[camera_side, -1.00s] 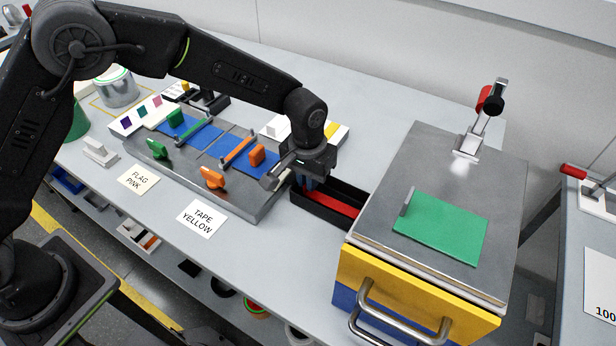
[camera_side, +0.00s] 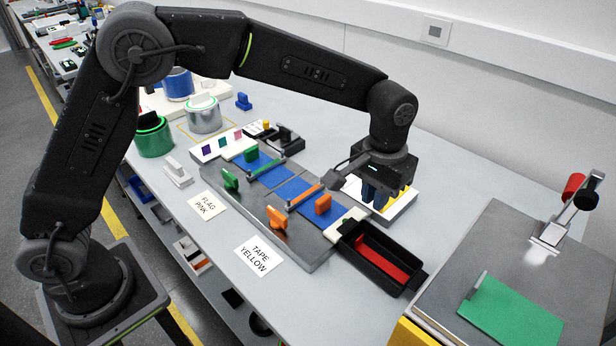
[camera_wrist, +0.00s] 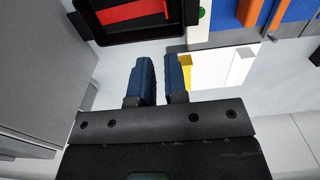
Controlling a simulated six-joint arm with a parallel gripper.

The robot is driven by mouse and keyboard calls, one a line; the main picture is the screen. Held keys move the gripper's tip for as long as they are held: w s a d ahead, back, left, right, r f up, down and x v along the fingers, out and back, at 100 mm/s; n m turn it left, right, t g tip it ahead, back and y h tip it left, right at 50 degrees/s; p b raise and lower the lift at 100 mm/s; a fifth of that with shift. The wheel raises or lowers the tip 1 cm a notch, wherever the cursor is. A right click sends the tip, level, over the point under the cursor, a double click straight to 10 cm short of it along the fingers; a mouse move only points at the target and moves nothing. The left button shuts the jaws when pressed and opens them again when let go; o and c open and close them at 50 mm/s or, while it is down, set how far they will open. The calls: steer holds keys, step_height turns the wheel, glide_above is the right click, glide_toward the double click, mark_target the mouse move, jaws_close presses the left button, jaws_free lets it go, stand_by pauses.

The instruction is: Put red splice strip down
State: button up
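The red splice strip (camera_side: 380,262) lies flat in the black bin (camera_side: 350,258). In the wrist view the red strip (camera_wrist: 135,12) shows at the top edge, inside the black bin (camera_wrist: 95,34), partly cut off by the frame. My gripper (camera_side: 378,203) is raised behind the bin, in front of a white board, and apart from the strip. In the wrist view my gripper (camera_wrist: 160,62) has its two dark blue fingers apart, with only pale bench between them.
A metal fixture plate (camera_side: 265,218) with blue pads and orange and green clamps stands left of the bin. A white board with yellow (camera_side: 400,208) is behind my gripper. A grey-topped box with a green sheet (camera_side: 510,315) stands at the right.

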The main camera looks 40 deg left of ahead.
steer(key=s+a+r+t, duration=0.3)
steer(key=s+a+r, duration=0.6)
steer(key=a+r, duration=0.2)
steer(key=s+a+t, duration=0.1)
steer(key=s+a, duration=0.3)
steer(key=s, duration=0.3)
steer(key=s+a+t, duration=0.1)
steer(key=s+a, duration=0.3)
steer(key=s, duration=0.4)
steer(key=shift+a+f+t, duration=0.25)
steer(key=shift+t, duration=0.05)
